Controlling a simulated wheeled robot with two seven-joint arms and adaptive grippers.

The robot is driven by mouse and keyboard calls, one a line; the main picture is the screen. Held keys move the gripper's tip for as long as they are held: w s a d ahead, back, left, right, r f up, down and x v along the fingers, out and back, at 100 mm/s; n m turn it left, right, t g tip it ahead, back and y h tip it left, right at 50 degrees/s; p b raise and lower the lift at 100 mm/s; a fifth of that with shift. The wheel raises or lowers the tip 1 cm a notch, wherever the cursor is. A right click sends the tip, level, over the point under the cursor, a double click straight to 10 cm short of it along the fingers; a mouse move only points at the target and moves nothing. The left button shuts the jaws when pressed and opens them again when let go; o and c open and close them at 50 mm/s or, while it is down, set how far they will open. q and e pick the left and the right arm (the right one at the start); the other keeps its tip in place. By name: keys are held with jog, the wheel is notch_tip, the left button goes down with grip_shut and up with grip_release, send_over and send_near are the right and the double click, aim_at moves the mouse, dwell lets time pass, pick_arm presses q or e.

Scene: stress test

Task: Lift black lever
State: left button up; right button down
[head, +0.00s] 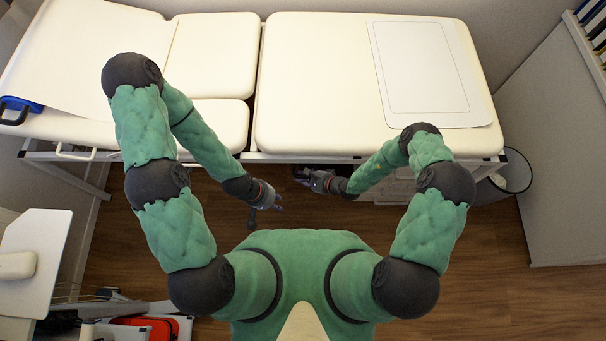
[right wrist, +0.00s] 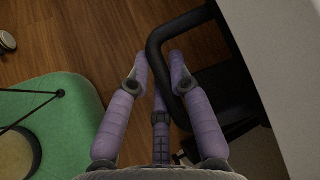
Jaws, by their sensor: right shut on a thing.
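The black lever (right wrist: 158,48) is a bent dark bar at the edge of the table in the right wrist view. My right gripper (right wrist: 160,75) has its purple fingers around the bar, shut on it. In the head view my right gripper (head: 312,179) is at the table's front edge, where a dark part of the lever (head: 301,171) shows beside it. My left gripper (head: 277,200) hangs lower and to the left, apart from the lever. Its fingers are too small to tell whether they are open.
A cream padded treatment table (head: 320,75) spans the back, with a white sheet (head: 425,68) on its right part. A bin (head: 513,172) stands at the right. A white cart (head: 40,240) and a red case (head: 150,326) are at lower left. Wooden floor (head: 490,270) is open at right.

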jog(key=shift+s+r+g, duration=0.15)
jog(key=shift+r+g, duration=0.1)
jog(key=shift+g, duration=0.05)
jog(key=shift+m+p, duration=0.3)
jog(key=c, duration=1.1)
grip_release()
jog(key=shift+d+r, duration=0.1)
jog(key=shift+s+d+r, duration=0.15)
jog(key=shift+d+r, duration=0.25)
jog(key=shift+d, duration=0.05)
jog(key=v, duration=1)
jog(key=shift+r, duration=0.25)
jog(key=shift+s+d, duration=0.1)
jog(key=shift+s, duration=0.1)
